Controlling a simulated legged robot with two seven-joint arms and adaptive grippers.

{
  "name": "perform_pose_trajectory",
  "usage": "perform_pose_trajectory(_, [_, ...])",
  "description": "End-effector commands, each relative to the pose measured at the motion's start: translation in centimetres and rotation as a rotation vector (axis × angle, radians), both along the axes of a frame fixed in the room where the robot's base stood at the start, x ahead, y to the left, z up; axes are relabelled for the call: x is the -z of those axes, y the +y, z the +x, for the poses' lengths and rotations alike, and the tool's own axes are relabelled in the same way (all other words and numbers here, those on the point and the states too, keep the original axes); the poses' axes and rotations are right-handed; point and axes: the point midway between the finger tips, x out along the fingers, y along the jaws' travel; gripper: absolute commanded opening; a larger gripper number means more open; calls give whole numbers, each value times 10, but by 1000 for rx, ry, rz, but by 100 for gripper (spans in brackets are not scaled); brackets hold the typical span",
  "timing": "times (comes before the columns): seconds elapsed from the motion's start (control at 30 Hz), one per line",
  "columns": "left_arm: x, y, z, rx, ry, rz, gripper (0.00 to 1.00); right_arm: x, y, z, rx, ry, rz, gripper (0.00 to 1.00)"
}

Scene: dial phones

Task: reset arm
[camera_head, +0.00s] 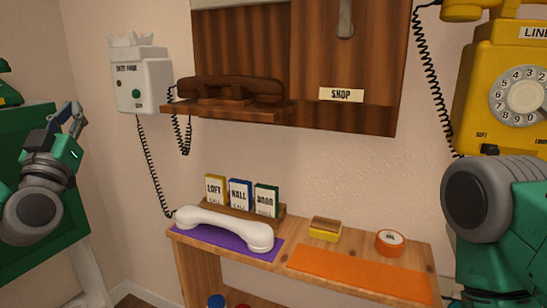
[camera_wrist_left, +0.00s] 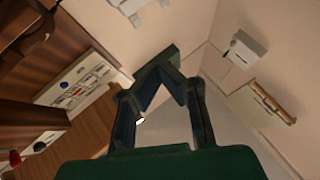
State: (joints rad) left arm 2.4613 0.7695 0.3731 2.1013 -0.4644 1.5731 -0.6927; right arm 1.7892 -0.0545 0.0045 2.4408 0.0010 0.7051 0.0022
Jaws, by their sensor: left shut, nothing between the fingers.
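My left gripper (camera_head: 75,112) is raised at the left of the head view, in front of a dark green panel, and is apart from the shelf. Its fingers meet in the left wrist view (camera_wrist_left: 160,68), shut with nothing between them. My right arm shows at the lower right of the head view, in front of the yellow dial phone (camera_head: 515,95); its gripper is not visible. A white handset (camera_head: 225,228) lies on a purple mat (camera_head: 262,247) on the wooden shelf. A brown handset (camera_head: 230,90) rests on the wooden wall phone's ledge.
A white wall phone (camera_head: 142,80) hangs at the left with its cord dangling. On the shelf stand yellow, blue and green cards (camera_head: 240,195), a yellow block with a brown top (camera_head: 325,229), an orange round item (camera_head: 390,242) and a bare orange mat (camera_head: 355,273).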

Motion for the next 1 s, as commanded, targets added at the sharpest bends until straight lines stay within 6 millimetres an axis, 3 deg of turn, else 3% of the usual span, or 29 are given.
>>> perform_pose_trajectory(0.37, [64, -41, 13, 112, 222, 17, 0, -13, 0, 0, 0, -1, 0, 45])
perform_pose_trajectory(0.57, [125, -71, 11, 196, 421, 22, 0, -23, 0, 0, 0, 0, 0, 45])
perform_pose_trajectory(0.67, [167, -88, 3, 244, 561, 19, 0, -31, 0, 0, 0, 0, 0, 45])
perform_pose_trajectory(0.77, [222, -108, -16, 297, 749, 15, 0, -40, 0, 0, 0, 0, 0, 45])
perform_pose_trajectory(0.87, [285, -125, -53, 340, 985, 2, 0, -52, 0, 0, 0, 0, 0, 45])
perform_pose_trajectory(1.0, [364, -136, -127, 357, 1324, -23, 0, -68, 0, 0, 0, 0, 0, 45])
